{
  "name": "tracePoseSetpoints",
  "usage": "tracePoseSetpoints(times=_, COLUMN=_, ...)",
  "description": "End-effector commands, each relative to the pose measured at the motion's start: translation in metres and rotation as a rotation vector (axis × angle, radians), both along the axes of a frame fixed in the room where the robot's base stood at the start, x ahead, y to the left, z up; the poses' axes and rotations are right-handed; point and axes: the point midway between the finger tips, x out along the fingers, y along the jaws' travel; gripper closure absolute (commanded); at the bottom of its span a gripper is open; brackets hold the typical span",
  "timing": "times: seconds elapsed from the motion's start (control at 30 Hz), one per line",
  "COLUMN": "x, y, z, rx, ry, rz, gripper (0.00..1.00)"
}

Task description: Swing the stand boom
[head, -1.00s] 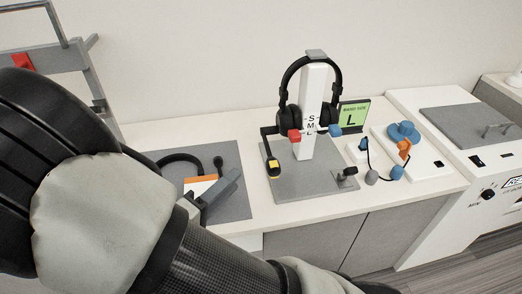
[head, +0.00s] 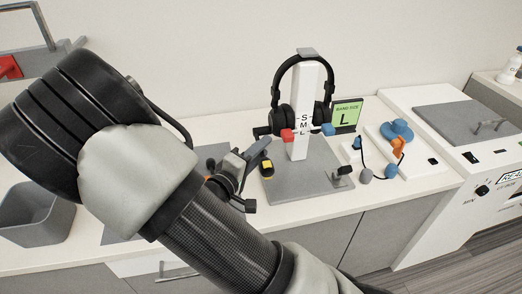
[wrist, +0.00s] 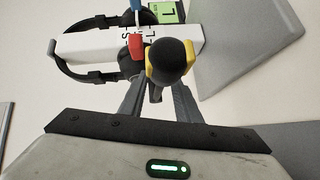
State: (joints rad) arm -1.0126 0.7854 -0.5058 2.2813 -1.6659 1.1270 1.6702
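The white headset stand (head: 300,140) rises from a grey base plate (head: 315,185) on the counter, with black headphones (head: 305,62) hung over its top. The stand boom (head: 262,131) is black and reaches out to the left of the post. Its end (head: 266,169) carries a yellow band. In the wrist view the rounded black boom end with its yellow band (wrist: 168,60) is just ahead of the fingertips. My gripper (head: 250,153) is open beside the boom at its left; it also shows in the wrist view (wrist: 155,90). I cannot tell whether they touch.
A green sign with "L" (head: 346,115) stands behind the post. A white board with blue and orange parts and a cable (head: 395,160) lies to the right. A grey bin (head: 38,212) is at the left. My arm covers the left counter.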

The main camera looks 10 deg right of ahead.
Motion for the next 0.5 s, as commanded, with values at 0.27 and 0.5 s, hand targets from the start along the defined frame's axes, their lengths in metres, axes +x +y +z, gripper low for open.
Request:
tracePoseSetpoints(times=0.27, x=0.0014, y=-0.0015, z=0.0001, rx=0.000, ry=0.000, rz=-0.001, gripper=0.70)
tracePoseSetpoints(times=0.5, x=0.0012, y=-0.0013, z=0.0002, rx=0.000, ry=0.000, rz=-0.001, gripper=1.00)
